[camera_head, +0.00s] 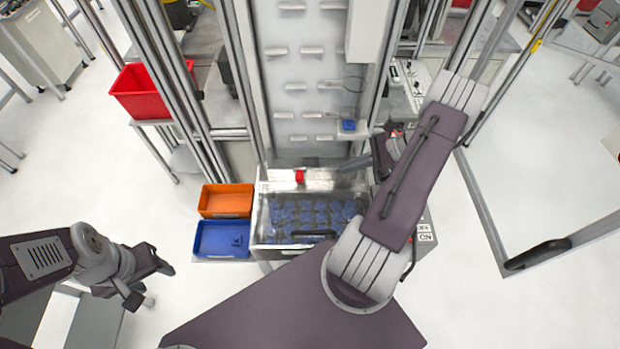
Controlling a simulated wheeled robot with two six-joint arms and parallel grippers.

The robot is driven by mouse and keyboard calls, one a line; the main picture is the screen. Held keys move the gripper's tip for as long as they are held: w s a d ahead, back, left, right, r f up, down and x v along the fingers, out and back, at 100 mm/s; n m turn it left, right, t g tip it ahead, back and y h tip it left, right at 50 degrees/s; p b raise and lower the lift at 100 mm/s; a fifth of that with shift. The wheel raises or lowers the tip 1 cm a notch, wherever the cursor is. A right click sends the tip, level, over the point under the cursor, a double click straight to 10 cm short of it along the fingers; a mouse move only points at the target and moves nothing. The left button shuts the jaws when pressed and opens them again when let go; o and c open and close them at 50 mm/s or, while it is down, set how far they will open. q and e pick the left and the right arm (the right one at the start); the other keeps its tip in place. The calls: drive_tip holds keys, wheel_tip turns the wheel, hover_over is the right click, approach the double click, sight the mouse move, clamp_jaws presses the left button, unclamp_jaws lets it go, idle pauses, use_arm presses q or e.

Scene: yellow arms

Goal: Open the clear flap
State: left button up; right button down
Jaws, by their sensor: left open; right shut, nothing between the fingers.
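A metal bin (259,215) filled with blue parts stands at the centre of the head view. A see-through sheet seems to lie over it, probably the clear flap (290,222), with a dark handle (313,235) at the near edge. The flap's outline is faint, so its exact angle is unclear. My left gripper (154,283) is open and empty, low at the left, well away from the bin.
An orange tray (226,187) and a blue tray (201,252) sit left of the bin. A red crate (140,105) stands further back left. A tall panel (285,70) with small ledges and metal posts rises behind the bin.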

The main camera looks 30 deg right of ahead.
sight(312, 164)
drive_tip(key=p+x, duration=0.3)
drive_tip(key=x, duration=1)
drive_tip(key=shift+a, duration=0.1)
drive_tip(key=shift+w+a+f, duration=0.1)
drive_tip(key=shift+w+a, duration=0.05)
drive_tip(key=shift+a, duration=0.2)
wheel_tip(312, 164, up, 3)
drive_tip(key=shift+r+p, duration=0.1)
drive_tip(key=shift+p, duration=0.45)
drive_tip(key=shift+r, duration=0.1)
